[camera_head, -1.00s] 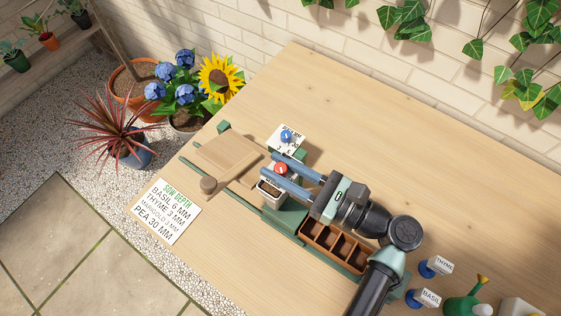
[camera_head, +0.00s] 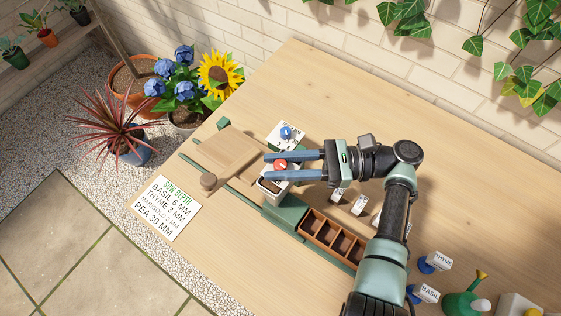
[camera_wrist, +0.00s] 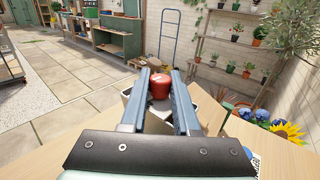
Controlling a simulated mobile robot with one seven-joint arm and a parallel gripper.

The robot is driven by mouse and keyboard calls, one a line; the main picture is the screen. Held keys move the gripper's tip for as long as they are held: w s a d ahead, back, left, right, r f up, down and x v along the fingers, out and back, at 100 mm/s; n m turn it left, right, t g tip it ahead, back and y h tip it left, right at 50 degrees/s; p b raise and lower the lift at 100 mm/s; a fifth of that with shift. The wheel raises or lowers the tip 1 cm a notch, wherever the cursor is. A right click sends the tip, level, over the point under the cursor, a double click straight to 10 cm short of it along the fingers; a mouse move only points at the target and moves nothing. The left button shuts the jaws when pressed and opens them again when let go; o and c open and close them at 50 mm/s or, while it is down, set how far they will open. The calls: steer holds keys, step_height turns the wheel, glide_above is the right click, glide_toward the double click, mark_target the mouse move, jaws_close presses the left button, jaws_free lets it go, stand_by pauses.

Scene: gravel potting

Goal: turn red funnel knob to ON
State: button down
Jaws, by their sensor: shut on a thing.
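The red funnel knob (camera_head: 281,166) sits on top of a pale funnel housing (camera_head: 268,187) beside the green rail. My gripper (camera_head: 270,166) reaches in from the right, with one blue finger on each side of the knob, shut on it. In the wrist view the red knob (camera_wrist: 159,86) shows between the two fingertips. The knob's marking and the ON label cannot be read here.
A box with a blue knob (camera_head: 286,133) stands just behind. A wooden board (camera_head: 229,155) lies to the left, and a brown compartment tray (camera_head: 331,238) to the right. A sow depth card (camera_head: 164,209) lies at the front left. The table's back right is clear.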

steer(key=shift+f+n+g+b, duration=0.1)
steer(key=shift+n+g+b, duration=0.2)
steer(key=shift+n+g, duration=0.85)
steer(key=c, duration=0.7)
jaws_free()
steer(key=shift+m+g, duration=0.25)
steer(key=shift+o, duration=0.2)
